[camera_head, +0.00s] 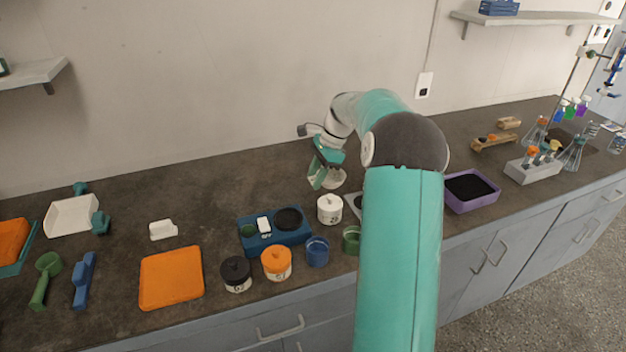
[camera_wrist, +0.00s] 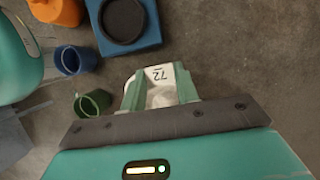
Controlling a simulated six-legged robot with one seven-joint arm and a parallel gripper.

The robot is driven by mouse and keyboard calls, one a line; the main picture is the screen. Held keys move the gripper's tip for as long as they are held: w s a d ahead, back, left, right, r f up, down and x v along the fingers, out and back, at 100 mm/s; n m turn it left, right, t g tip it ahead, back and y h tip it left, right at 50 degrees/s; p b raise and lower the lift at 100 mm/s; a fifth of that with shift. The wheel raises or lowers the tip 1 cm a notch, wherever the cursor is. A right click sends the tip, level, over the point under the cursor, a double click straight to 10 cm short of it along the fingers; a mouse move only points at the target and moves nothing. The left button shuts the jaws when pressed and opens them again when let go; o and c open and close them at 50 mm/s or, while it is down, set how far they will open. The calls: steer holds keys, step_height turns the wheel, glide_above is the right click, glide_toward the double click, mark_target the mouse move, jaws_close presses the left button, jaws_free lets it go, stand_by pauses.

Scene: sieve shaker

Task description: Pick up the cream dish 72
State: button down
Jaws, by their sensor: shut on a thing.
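In the head view my gripper (camera_head: 322,176) is over the back part of the bench, and the pale dish (camera_head: 336,179) shows just right of the fingers. I cannot tell whether the dish touches the bench or is clear of it.
A white lidded jar (camera_head: 329,209) stands just in front of my gripper. A blue scale (camera_head: 272,239), an orange jar (camera_head: 277,263), a black jar (camera_head: 236,273) and a blue cup (camera_head: 317,251) stand near the front edge. A purple tray (camera_head: 470,206) is to the right.

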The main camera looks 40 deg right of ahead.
steer(key=s+a+r, duration=0.2)
steer(key=s+r, duration=0.1)
steer(key=s, duration=0.5)
steer(key=shift+s+a+r, duration=0.25)
steer(key=shift+r, duration=0.15)
steer(key=shift+s, duration=0.1)
